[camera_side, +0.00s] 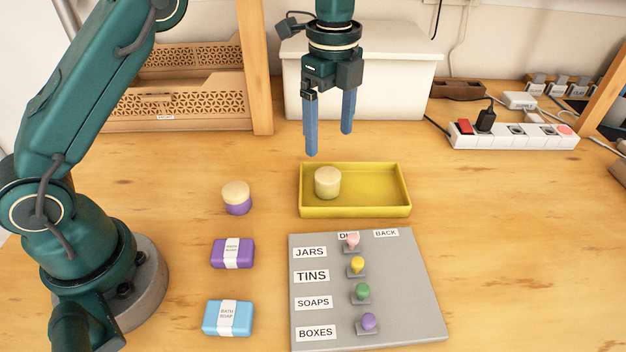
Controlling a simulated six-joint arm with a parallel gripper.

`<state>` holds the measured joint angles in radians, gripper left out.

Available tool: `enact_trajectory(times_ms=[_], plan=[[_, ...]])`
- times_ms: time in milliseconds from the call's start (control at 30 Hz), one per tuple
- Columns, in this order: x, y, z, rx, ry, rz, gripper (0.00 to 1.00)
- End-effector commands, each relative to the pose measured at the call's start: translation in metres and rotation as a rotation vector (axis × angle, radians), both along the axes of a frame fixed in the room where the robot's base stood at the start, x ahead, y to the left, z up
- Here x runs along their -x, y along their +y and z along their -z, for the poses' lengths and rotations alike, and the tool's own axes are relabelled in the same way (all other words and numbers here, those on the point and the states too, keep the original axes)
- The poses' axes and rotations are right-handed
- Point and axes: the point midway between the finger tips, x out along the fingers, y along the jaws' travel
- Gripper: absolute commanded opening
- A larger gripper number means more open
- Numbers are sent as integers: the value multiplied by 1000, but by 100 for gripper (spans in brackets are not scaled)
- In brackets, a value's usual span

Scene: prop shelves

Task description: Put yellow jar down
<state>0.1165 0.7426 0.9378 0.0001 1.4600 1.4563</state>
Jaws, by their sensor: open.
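A pale yellow jar (328,183) with a cream lid stands upright in the left part of a yellow tray (385,211). My gripper (329,144) is open, its two blue fingers pointing down above the tray's back edge. It is empty and apart from the jar. A second jar (237,198), purple with a cream lid, stands on the table left of the tray.
A grey panel (415,300) with several coloured knobs and labels lies in front of the tray. Purple soap (232,253) and blue soap (227,318) lie left of it. A white box (400,90), wooden shelf trays (190,100) and a power strip (515,136) stand behind.

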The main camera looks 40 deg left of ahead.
Motion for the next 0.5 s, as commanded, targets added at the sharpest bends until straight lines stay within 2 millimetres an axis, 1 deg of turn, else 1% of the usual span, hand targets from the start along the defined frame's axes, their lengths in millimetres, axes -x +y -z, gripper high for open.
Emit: enact_trajectory(times_ms=[100, 267, 367, 467, 500], plan=[[0, 0, -10, 0, -2, 0, 86], [1, 1, -18, 1, -5, -12, 86], [7, 3, -29, 4, -24, -75, 86], [19, 8, -46, 13, -64, -198, 86], [26, 10, -53, 19, -84, -261, 86]])
